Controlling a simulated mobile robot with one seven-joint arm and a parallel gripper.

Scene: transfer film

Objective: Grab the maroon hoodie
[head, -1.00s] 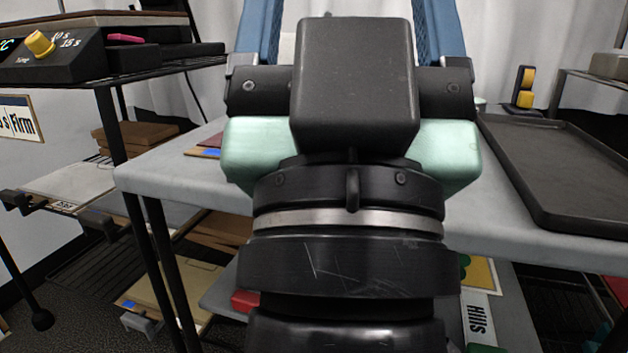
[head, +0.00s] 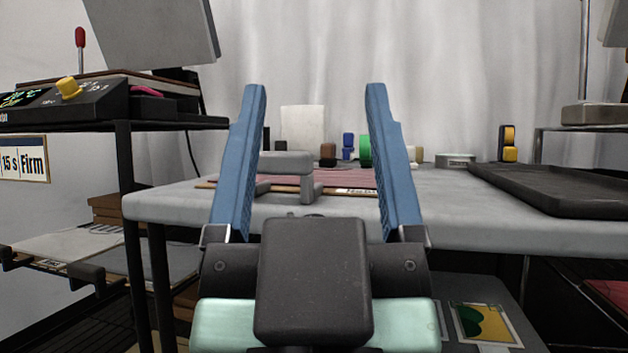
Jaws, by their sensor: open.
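A flat maroon cloth (head: 335,178), which looks like the folded hoodie, lies on a thin tan board on the grey table. It shows between and beyond my fingers, and a grey block-like piece partly hides it. My gripper (head: 315,92) is open and empty, with its two blue fingers wide apart and pointing forward. The fingers appear on this side of the cloth and hide parts of it. I cannot tell the exact gap between them and the cloth.
The grey table (head: 455,210) has a rounded front edge. A black tray (head: 560,190) lies on its right. Several small coloured rolls and a white panel (head: 303,125) stand at the back. A heat press (head: 85,105) is on the left stand.

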